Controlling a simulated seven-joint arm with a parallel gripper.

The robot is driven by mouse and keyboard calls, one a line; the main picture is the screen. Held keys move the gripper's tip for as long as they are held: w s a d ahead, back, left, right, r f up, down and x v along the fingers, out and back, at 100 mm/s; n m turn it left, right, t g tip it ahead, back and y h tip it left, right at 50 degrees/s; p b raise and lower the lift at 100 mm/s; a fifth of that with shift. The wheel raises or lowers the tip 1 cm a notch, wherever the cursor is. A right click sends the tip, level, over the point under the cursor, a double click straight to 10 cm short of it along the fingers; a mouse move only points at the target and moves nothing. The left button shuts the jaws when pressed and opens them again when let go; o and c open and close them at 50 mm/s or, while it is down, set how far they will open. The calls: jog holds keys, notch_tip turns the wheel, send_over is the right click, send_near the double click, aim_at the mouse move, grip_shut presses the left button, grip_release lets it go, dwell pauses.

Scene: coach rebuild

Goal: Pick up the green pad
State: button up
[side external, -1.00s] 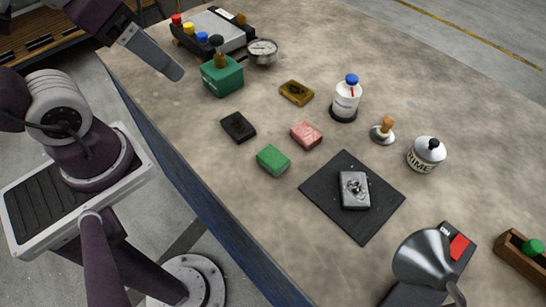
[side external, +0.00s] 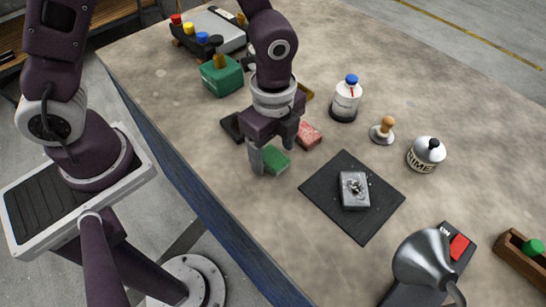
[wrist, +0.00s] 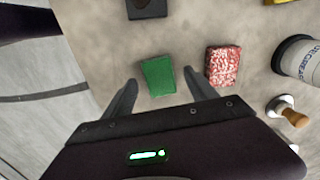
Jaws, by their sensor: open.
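The green pad (side external: 275,161) lies on the table, partly hidden behind my gripper in the side view. In the wrist view the green pad (wrist: 158,76) lies just ahead of and between my two fingertips, with bare table around it. My gripper (side external: 272,158) is open above and around the pad's near side, fingers pointing down. It also shows in the wrist view (wrist: 161,78), with nothing between its fingers touching the pad that I can make out.
A red-and-white speckled pad (wrist: 223,66) lies close to the right finger. A black pad (wrist: 146,8) lies beyond. A dark mat (side external: 335,210) with a metal block (side external: 354,189) is to the right. A white bottle (side external: 346,98) stands behind. The table's blue edge is near on the left.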

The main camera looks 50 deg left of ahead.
aim_at(273, 157)
jog(key=shift+f, duration=0.55)
jog(key=c, duration=1.4)
notch_tip(273, 157, up, 10)
jog(key=shift+r, duration=0.1)
